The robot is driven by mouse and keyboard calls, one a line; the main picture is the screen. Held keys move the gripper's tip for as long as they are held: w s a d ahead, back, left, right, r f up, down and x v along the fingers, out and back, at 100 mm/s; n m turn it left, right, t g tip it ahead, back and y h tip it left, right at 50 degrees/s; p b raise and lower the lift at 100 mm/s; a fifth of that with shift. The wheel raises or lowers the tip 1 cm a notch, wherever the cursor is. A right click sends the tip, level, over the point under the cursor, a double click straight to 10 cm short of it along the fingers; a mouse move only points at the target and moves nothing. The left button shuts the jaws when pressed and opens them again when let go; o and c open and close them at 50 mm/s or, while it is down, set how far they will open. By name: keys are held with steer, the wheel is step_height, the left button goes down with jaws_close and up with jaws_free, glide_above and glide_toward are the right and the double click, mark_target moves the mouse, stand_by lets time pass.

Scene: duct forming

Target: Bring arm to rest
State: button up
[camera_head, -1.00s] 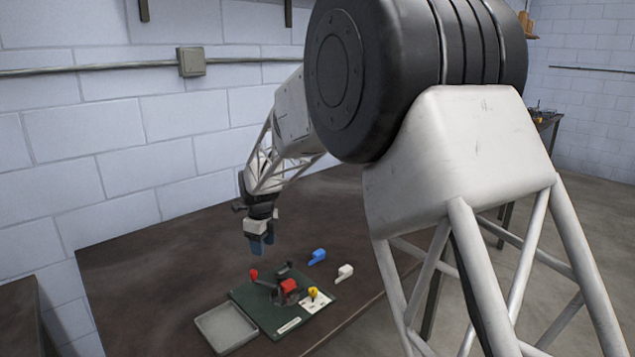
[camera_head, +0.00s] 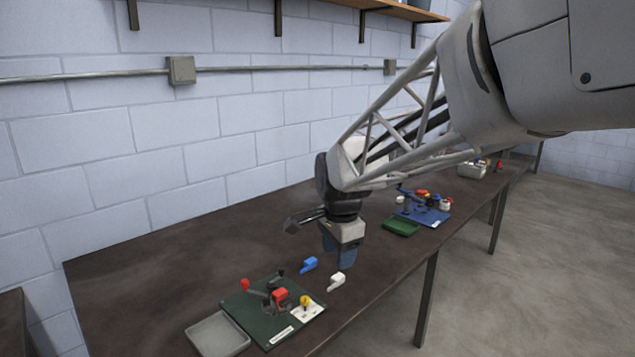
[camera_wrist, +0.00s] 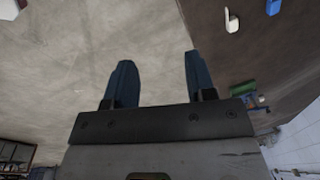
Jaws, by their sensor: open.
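My gripper (camera_head: 338,256) hangs from my arm above the dark table (camera_head: 150,262), pointing down, in the head view. Its blue fingers stand apart with nothing between them. The wrist view also shows my gripper (camera_wrist: 158,80) open and empty, with bare floor and table edge beyond it. The arm reaches in from the upper right.
A green board (camera_head: 245,307) with red and yellow parts and a grey tray (camera_head: 217,336) lie at front left. A blue piece (camera_head: 310,264) and a white piece (camera_head: 337,280) lie nearby. A blue fixture (camera_head: 432,216) and green tray (camera_head: 401,228) stand farther right.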

steer(key=s+d+n, duration=0.4)
steer(key=s, duration=0.5)
steer(key=s+d+f+n, duration=0.1)
steer(key=s+d+n, duration=0.3)
steer(key=s, duration=0.6)
steer(key=s+d+f+n+t, duration=0.1)
steer(key=s+d+n, duration=0.3)
steer(key=s, duration=0.5)
steer(key=shift+s+d+f, duration=0.15)
steer(key=shift+d, duration=0.9)
